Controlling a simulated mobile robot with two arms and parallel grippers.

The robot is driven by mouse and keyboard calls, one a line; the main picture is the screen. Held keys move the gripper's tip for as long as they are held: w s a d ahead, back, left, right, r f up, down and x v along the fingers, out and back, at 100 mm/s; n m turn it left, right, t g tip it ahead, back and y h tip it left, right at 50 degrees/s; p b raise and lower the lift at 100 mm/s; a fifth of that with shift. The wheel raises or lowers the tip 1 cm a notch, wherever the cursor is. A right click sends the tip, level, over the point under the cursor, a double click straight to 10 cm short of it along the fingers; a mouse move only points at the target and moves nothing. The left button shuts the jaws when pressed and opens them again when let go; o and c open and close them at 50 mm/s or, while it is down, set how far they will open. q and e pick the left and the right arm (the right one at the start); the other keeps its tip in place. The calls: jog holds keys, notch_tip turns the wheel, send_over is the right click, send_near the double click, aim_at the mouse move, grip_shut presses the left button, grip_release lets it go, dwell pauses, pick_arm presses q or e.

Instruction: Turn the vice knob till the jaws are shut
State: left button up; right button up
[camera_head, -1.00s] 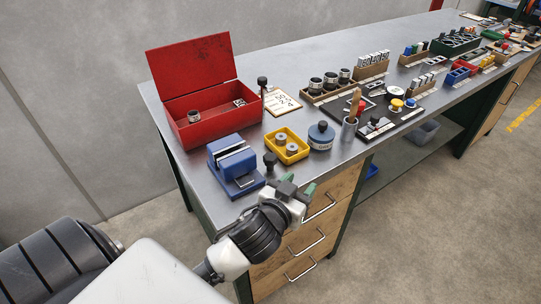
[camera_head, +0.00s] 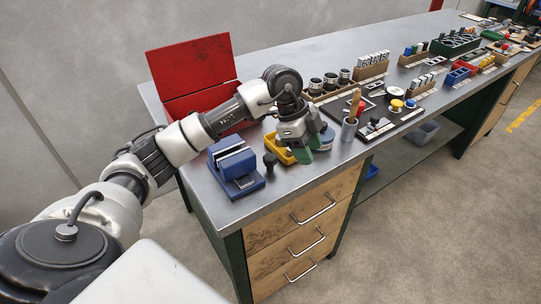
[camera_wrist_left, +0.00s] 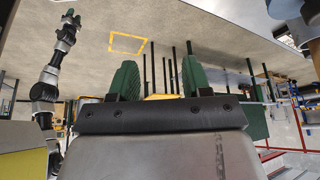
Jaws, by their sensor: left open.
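The blue vice (camera_head: 235,170) sits near the front left edge of the bench. A pale strip shows between its jaws; how wide the gap is I cannot tell. A black knob (camera_head: 270,160) stands just right of the vice; whether it joins the vice is unclear. Another arm, apparently mine, shows there with small green fingertips (camera_wrist_left: 70,16).
A red open box (camera_head: 192,70) stands behind the vice, partly hidden by my left arm. The bench front (camera_head: 300,185) is clear.

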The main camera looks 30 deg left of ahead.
aim_at(270, 156)
pick_arm(q)
jog(key=a+r+n+g+y, duration=0.1)
jog(key=a+r+n+y, duration=0.3)
jog(key=a, duration=0.6)
jog(key=shift+n+y, duration=0.3)
jog(key=shift+y, duration=0.2)
jog(key=f, duration=1.1)
jog(key=shift+s+f+p, duration=0.3)
jog(key=shift+p, duration=0.1)
jog(key=c, duration=0.6)
jog(key=shift+c, duration=0.2)
